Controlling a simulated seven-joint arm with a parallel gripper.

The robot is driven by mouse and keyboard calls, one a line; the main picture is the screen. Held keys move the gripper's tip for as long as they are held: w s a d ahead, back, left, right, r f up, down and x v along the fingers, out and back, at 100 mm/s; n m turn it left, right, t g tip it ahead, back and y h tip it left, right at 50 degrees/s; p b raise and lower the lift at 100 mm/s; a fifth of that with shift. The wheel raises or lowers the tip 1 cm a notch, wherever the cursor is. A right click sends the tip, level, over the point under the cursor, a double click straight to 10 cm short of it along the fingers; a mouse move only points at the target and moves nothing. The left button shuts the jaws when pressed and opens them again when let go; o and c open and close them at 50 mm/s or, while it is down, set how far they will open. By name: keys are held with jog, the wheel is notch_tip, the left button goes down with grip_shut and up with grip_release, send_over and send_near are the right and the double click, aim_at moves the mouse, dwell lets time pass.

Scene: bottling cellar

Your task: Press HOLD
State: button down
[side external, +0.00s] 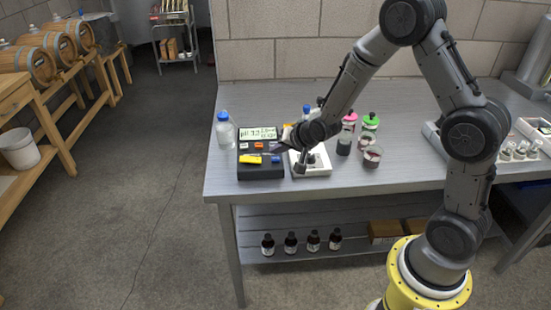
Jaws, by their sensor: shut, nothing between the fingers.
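A dark meter box (260,172) sits near the left end of the grey bench. Its lit display (257,134) shows a pH reading, too small to read fully. Below the display are small coloured keys, among them a wide yellow key (251,159) and a blue key (275,159). Their labels are too small to read, so I cannot tell which is HOLD. My gripper (284,148) reaches in from the right, shut and empty, with its tips by the meter's right edge. I cannot tell whether it touches the box. The arm hides part of the area right of the meter.
A clear bottle with a blue cap (225,132) stands left of the meter. A white tray (318,168) is close on its right. Pink-capped (349,120) and green-capped (370,124) bottles and a beaker (372,156) stand farther right. The bench front is clear.

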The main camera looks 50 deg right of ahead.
aim_at(277, 164)
jog(key=shift+f, duration=0.2)
jog(key=shift+f, duration=0.25)
jog(key=shift+f, duration=0.5)
dwell(0.9)
dwell(0.3)
jog(key=shift+r, duration=0.9)
jog(key=shift+r, duration=0.1)
jog(key=shift+r, duration=2.45)
